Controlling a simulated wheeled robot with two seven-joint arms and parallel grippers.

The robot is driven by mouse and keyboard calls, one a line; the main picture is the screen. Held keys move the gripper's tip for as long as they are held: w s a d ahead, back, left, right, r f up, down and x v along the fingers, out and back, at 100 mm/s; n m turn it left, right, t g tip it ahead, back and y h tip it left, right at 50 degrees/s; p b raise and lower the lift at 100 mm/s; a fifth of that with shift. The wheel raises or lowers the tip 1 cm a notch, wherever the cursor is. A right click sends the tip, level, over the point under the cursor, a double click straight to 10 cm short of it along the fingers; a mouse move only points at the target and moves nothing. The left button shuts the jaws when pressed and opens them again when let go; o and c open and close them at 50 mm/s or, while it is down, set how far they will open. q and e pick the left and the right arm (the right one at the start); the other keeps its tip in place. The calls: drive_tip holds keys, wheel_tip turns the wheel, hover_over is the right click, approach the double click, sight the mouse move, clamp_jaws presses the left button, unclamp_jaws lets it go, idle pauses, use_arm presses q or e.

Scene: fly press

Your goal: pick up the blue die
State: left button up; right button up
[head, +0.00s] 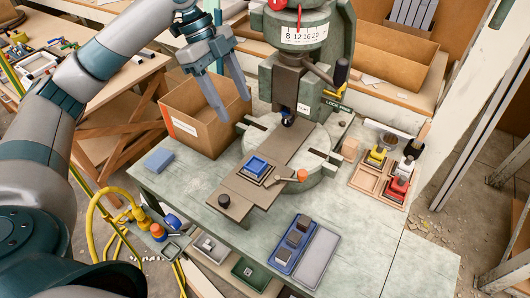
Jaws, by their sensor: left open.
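The blue die (256,166) is a small square block on the brown slide plate (232,190) in front of the press (297,80). An orange-ended lever (301,175) lies just to its right on the plate. My left gripper (231,109) is open and empty, fingers pointing down, in front of the cardboard box in the picture. It is above and left of the blue die and apart from it. My right gripper is not in view.
A cardboard box (187,130) stands left of the press. A wooden tray (365,183) holds yellow, grey and red dies at right. A blue tray (283,266) with grey blocks is at front. A blue block (158,160) lies at left. Bench space between is clear.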

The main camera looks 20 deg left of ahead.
use_arm(q)
drive_tip(key=shift+s+a+r, duration=0.15)
drive_tip(key=shift+a+r, duration=0.05)
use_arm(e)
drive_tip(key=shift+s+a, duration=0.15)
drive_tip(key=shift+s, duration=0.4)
use_arm(q)
drive_tip(key=shift+s, duration=0.15)
drive_tip(key=p, duration=0.3)
approach(256, 167)
drive_tip(key=shift+w+d+f, duration=0.45)
drive_tip(key=shift+w+d, duration=0.05)
drive_tip(key=shift+w, duration=0.05)
drive_tip(key=shift+d+f, duration=0.15)
drive_tip(key=shift+f, duration=0.35)
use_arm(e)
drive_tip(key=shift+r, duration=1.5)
